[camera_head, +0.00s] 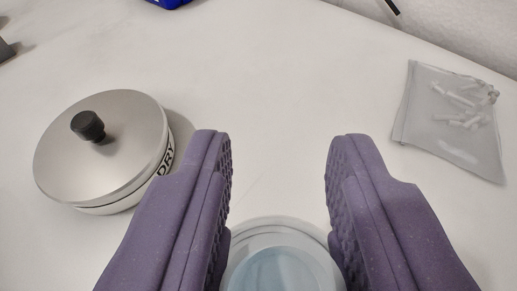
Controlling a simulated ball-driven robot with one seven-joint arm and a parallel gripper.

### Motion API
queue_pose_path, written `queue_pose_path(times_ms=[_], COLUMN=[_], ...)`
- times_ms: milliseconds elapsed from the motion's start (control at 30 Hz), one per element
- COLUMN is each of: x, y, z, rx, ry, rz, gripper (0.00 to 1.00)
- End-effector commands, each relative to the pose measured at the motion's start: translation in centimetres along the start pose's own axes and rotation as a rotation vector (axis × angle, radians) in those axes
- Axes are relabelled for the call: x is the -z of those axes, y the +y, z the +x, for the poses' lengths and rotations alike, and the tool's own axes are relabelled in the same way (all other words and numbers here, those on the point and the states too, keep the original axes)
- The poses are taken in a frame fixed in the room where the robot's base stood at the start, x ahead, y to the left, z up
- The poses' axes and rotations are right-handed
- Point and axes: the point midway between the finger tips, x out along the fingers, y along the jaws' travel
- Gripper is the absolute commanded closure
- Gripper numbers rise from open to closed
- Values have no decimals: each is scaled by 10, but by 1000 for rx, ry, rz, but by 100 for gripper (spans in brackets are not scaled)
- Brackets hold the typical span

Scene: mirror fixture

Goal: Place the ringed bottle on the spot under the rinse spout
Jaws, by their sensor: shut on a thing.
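My gripper (280,152) has two purple padded fingers that reach up from the bottom of the view. It is shut on a clear, round-topped thing (283,262) at the bottom edge, with pale blue inside. This looks like a bottle seen from above; its lower part is cut off by the frame, and I cannot make out a ring mark on it. No rinse spout and no marked spot show in this view.
A canister with a steel lid and black knob (100,150) stands left, close to my left finger. A clear bag of small white pieces (450,115) lies right. A blue object (167,3) is at the top edge. The white table (270,80) is clear ahead.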

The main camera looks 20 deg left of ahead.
Motion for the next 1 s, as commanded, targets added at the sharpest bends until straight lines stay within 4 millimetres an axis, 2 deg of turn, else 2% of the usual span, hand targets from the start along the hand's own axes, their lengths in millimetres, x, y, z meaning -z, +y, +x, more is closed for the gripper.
queue_pose_path(times_ms=[67, 300, 667, 700, 767, 800, 1000], x=[-2, -33, -36, -35, -35, -35, -34], y=[-1, -1, 0, 0, 0, 0, 0], z=[3, 15, 16, 16, 16, 16, 16], rx=[0, 0, 0, 0, 0, 0, 0], ry=[0, -1, 1, 0, 0, 0, 0], rz=[0, 0, 1, 1, 1, 1, 1], gripper=[100, 100, 100, 57, 44, 39, 39])
